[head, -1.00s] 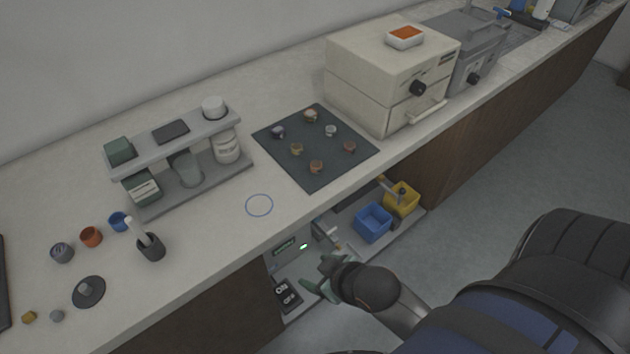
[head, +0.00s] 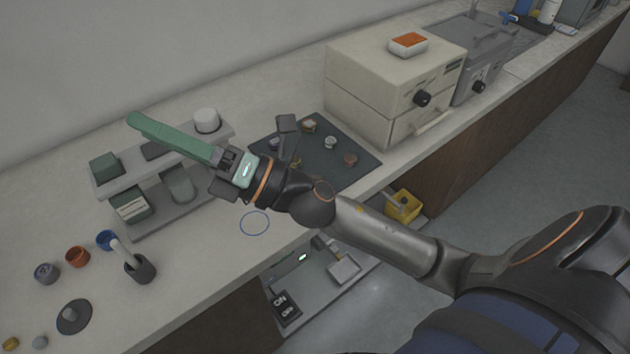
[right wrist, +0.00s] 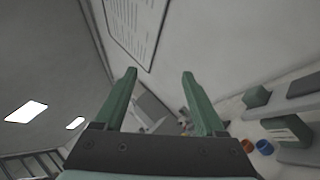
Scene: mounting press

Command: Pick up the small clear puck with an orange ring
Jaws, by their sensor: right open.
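Several small round pucks sit on a dark mat (head: 342,178). One is pale and greyish (head: 330,142), one is tan (head: 309,126) and one is reddish-brown (head: 350,159). They are too small to tell which is clear with an orange ring. My right gripper (head: 136,121) is raised in front of the rack in the head view, left of the mat, its green fingers pointing left. In the right wrist view its fingers (right wrist: 159,74) are apart with nothing between them. My wrist hides part of the mat. My left gripper is not in view.
A two-level rack (head: 205,188) with bottles and boxes stands left of the mat. A cream press box (head: 365,100) stands behind the mat to the right. Small cups (head: 77,256) and a dark holder (head: 140,268) are at front left. A yellow bin (head: 403,205) is below the counter.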

